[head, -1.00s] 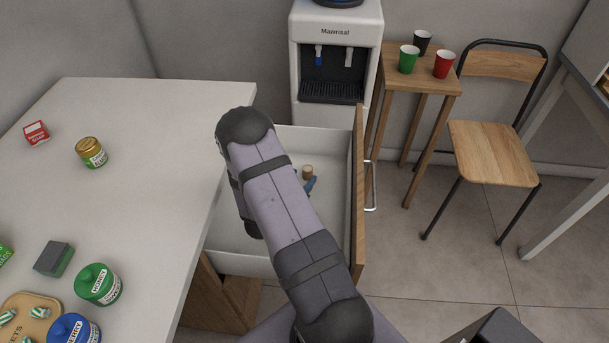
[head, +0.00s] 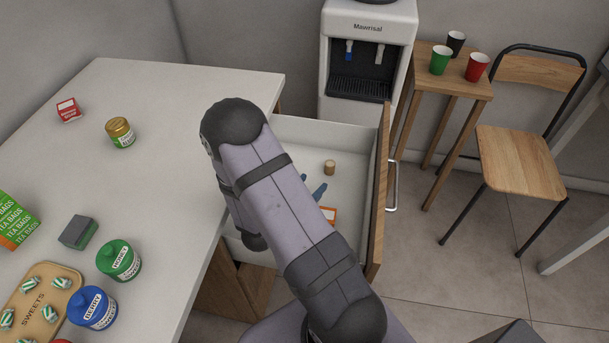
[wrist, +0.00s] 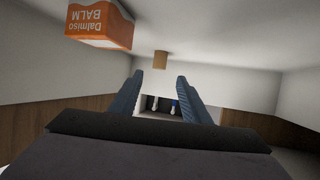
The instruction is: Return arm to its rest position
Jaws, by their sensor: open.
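My arm reaches over the open drawer (head: 290,130) beside the white counter. My gripper is mostly hidden behind my arm in the head view; a blue finger (head: 320,192) shows inside the drawer. In the wrist view my gripper (wrist: 160,88) is open, its two blue fingers apart with nothing between them. A small tan cylinder (wrist: 160,60) lies beyond the fingertips, apart from them; it also shows in the head view (head: 330,168). An orange and white balm box (wrist: 98,27) is at the upper left of the wrist view, and part of it (head: 328,214) shows beside my arm.
The drawer's wooden front (head: 380,190) stands to the right of my arm. A water dispenser (head: 365,45) stands behind the drawer.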

